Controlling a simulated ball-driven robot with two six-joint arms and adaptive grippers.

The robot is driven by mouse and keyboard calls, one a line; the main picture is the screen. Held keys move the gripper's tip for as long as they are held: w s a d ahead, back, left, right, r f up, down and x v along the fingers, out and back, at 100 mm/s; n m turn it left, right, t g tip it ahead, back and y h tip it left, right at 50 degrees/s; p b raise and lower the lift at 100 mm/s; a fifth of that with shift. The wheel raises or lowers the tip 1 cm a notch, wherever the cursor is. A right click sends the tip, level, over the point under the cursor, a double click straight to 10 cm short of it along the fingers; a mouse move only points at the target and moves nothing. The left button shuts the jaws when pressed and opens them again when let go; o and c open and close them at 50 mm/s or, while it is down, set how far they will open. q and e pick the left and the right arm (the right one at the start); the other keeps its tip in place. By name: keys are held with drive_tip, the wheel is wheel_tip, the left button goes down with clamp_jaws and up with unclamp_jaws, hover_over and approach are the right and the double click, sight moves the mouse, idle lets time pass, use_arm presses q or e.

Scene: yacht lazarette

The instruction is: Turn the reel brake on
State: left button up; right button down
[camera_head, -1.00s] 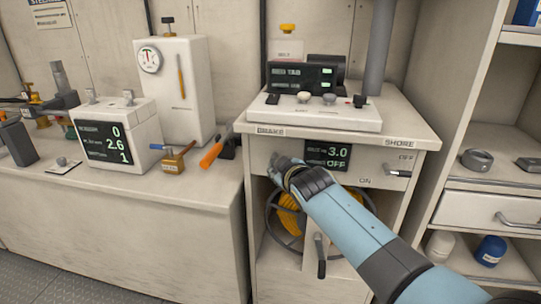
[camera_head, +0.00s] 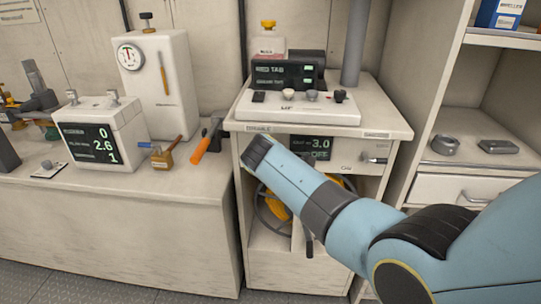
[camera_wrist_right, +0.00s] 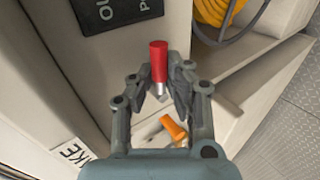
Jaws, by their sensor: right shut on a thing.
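In the right wrist view, my right gripper (camera_wrist_right: 163,90) is closed around a red lever handle (camera_wrist_right: 158,62) with a pale metal end. The "BRAKE" label, partly cut off, shows near the gripper (camera_wrist_right: 73,156). In the head view my right arm covers the cabinet front under the "BRAKE" label (camera_head: 258,128), so the handle and fingers are hidden there. The yellow reel (camera_head: 272,208) sits in the open bay below, partly behind my arm. My left gripper is not in view.
A second lever (camera_head: 374,160) is on the right of the cabinet front. A control box (camera_head: 298,110) stands on the cabinet top. The left bench holds a scale-like unit (camera_head: 100,140) and an orange-handled tool (camera_head: 201,150). Shelves (camera_head: 470,180) stand at right.

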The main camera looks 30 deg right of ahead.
idle(0.5)
drive_tip(key=c, duration=1.3)
unclamp_jaws()
drive_tip(key=shift+o, duration=0.2)
